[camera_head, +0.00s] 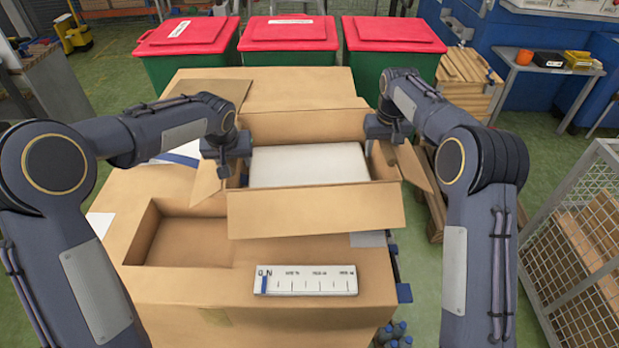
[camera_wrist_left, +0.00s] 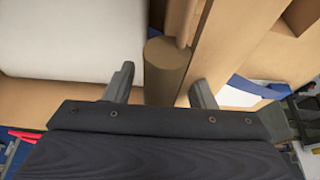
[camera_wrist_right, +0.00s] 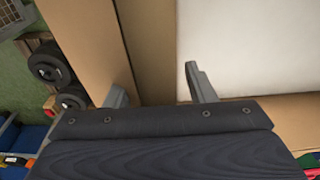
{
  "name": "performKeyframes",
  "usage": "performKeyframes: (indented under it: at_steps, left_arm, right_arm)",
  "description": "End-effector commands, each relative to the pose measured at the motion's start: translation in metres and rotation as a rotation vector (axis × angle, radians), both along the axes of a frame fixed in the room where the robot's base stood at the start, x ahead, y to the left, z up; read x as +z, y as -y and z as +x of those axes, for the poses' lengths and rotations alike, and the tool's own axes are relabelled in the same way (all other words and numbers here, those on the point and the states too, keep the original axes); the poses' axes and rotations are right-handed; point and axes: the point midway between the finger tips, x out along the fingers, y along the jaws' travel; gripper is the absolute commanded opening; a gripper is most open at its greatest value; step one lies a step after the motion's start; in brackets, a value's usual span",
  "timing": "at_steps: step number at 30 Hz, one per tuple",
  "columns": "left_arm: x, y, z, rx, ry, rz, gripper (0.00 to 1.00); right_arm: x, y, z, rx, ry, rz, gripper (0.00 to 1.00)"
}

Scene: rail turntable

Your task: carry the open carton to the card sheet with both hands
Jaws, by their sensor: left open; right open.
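The open carton (camera_head: 315,212) stands on a large cardboard-covered block, flaps folded outward, with a white slab (camera_head: 310,165) inside. A flat, darker brown sheet (camera_head: 210,92), apparently the card sheet, lies behind it to the left. My left gripper (camera_head: 228,165) is open at the carton's left side. In the left wrist view, a brown rounded piece (camera_wrist_left: 167,72) shows between its fingers (camera_wrist_left: 163,88). My right gripper (camera_head: 388,135) is open at the carton's right side. In the right wrist view, the carton wall (camera_wrist_right: 150,45) shows between its fingers (camera_wrist_right: 160,90). Contact is unclear.
The large block (camera_head: 180,285) has a square recess left of the carton. A white scale plate (camera_head: 305,280) lies in front. Red-lidded bins (camera_head: 290,35) stand behind. A wire cage (camera_head: 585,240) is at the right. The sheet's visible surface is clear.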

Motion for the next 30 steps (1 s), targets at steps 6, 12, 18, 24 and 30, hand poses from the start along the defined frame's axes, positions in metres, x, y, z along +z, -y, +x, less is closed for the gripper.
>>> performKeyframes:
  at_steps: [6, 12, 18, 24, 30]
  left_arm:
    - [-0.0052, -0.0004, 0.0023, 0.0, 0.001, 0.0, 0.5]
    - [-0.005, -0.0003, 0.0023, 0.0, 0.001, 0.0, 0.46]
    - [-0.0049, -0.0003, 0.0022, 0.0, 0.001, 0.0, 0.2]
    - [-0.0048, -0.0003, 0.0022, 0.0, 0.001, 0.0, 0.0]
    - [-0.0047, -0.0003, 0.0022, 0.0, 0.001, 0.0, 0.0]
  right_arm:
    - [-0.0058, 0.0003, 0.0008, -0.001, 0.0, 0.0, 0.5]
    - [-0.0057, 0.0003, 0.0008, -0.001, 0.0, 0.0, 0.46]
    - [-0.0055, 0.0002, 0.0007, 0.0, 0.0, 0.0, 0.2]
    - [-0.0052, 0.0002, 0.0008, 0.0, 0.0, 0.0, 0.0]
    - [-0.0051, 0.0002, 0.0008, 0.0, 0.001, 0.0, 0.0]
